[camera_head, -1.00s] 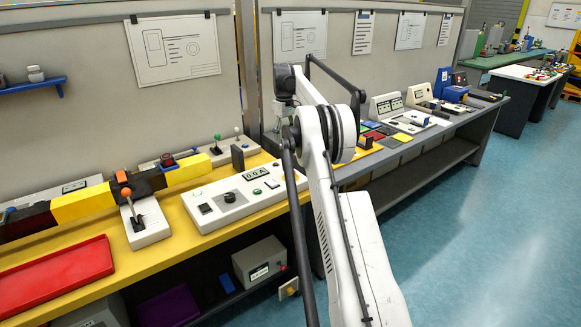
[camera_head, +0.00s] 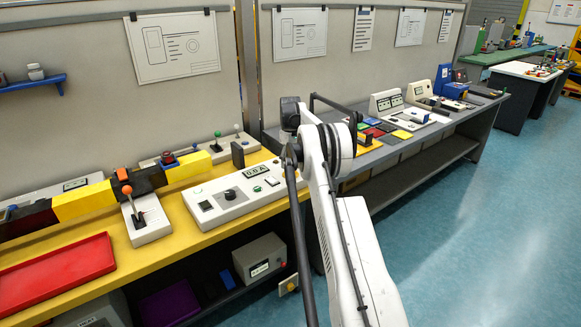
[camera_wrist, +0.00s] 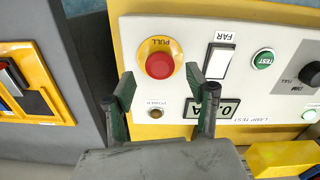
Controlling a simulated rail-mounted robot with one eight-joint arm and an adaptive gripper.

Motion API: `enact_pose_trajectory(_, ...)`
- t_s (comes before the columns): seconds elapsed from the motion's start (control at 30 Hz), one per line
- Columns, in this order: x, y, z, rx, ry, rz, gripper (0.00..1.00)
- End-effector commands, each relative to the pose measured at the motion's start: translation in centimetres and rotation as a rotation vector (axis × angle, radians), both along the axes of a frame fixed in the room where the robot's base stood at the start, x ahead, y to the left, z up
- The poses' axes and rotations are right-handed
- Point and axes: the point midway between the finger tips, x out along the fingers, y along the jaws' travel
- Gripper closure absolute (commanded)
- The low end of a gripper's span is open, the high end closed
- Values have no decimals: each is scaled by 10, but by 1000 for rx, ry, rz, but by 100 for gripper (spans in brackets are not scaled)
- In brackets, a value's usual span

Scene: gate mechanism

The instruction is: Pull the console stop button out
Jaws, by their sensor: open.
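The console stop button (camera_wrist: 160,66) is a round red button on a yellow ring marked PULL, on the white console panel (camera_wrist: 140,30) in the wrist view. My gripper (camera_wrist: 160,84) is open, with one dark green fingertip on each side of the button in the picture. I cannot tell whether the fingers touch the button or how far above it they are. In the head view the white console (camera_head: 212,187) lies on the yellow bench, and my arm hides its right end; the stop button does not show there.
Beside the button are a white rocker switch (camera_wrist: 218,61) marked FAR, a green TEST button (camera_wrist: 263,59) and a display (camera_wrist: 224,107). A lever box (camera_head: 147,222) and a red tray (camera_head: 60,272) lie farther left. A grey bench (camera_head: 420,140) continues to the right.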

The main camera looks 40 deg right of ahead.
Motion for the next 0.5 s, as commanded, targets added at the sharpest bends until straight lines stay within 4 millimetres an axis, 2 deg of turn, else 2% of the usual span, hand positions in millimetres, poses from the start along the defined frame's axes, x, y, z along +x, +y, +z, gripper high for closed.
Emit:
enact_pose_trajectory(0.2, 0, 0, -22, 0, 0, 0, 48)
enact_pose_trajectory(0.5, 0, 0, -27, 0, 0, 0, 48)
